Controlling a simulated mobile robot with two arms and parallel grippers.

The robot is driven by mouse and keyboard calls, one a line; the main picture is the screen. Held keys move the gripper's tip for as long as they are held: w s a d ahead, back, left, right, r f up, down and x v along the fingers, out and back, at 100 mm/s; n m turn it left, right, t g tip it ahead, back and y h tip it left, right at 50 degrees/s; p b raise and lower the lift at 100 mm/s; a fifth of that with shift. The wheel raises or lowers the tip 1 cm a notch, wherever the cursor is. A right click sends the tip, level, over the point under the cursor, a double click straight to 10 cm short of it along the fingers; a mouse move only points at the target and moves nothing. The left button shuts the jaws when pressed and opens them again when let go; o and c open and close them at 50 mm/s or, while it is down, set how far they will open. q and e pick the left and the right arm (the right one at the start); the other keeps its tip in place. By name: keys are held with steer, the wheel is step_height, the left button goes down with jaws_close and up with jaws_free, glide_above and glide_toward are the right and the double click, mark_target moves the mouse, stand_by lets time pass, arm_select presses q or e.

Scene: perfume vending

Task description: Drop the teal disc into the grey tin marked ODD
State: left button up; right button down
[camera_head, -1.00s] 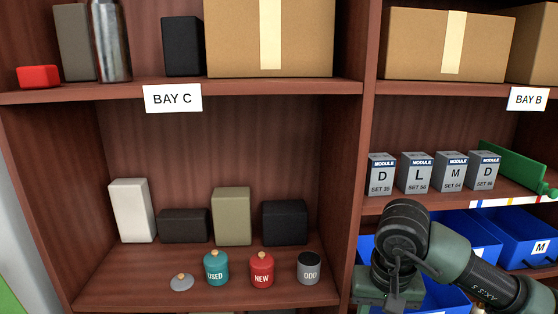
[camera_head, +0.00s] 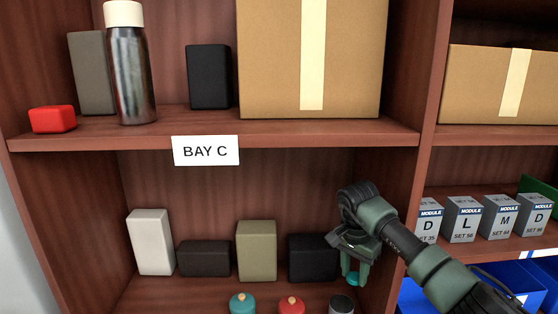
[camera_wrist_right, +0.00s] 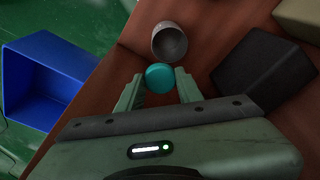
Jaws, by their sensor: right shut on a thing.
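My right gripper (camera_head: 355,270) is shut on the teal disc (camera_head: 352,279), above the lower shelf of Bay C. In the right wrist view the teal disc (camera_wrist_right: 160,77) sits between the fingertips. The grey tin (camera_head: 341,304) stands on that shelf, cut off by the bottom edge of the head view, so its ODD mark does not show now. In the right wrist view the tin (camera_wrist_right: 169,42) is open, its mouth apparently empty, just beyond the disc. The disc is outside the tin. My left gripper is not in view.
A teal tin (camera_head: 242,304) and a red tin (camera_head: 291,305), both lidded, stand left of the grey tin. A black box (camera_head: 313,258) is behind it. A wooden divider (camera_head: 408,210) is on the right, with blue bins (camera_wrist_right: 40,78) past it.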

steer(key=shift+w+a+f, duration=0.1)
steer(key=shift+w, duration=0.25)
step_height(320, 180, down, 6)
steer(key=b, duration=0.3)
steer(key=shift+w+f, duration=0.15)
steer(key=shift+w, duration=0.05)
steer(key=c, duration=0.9)
jaws_free()
steer(key=shift+o, duration=0.2)
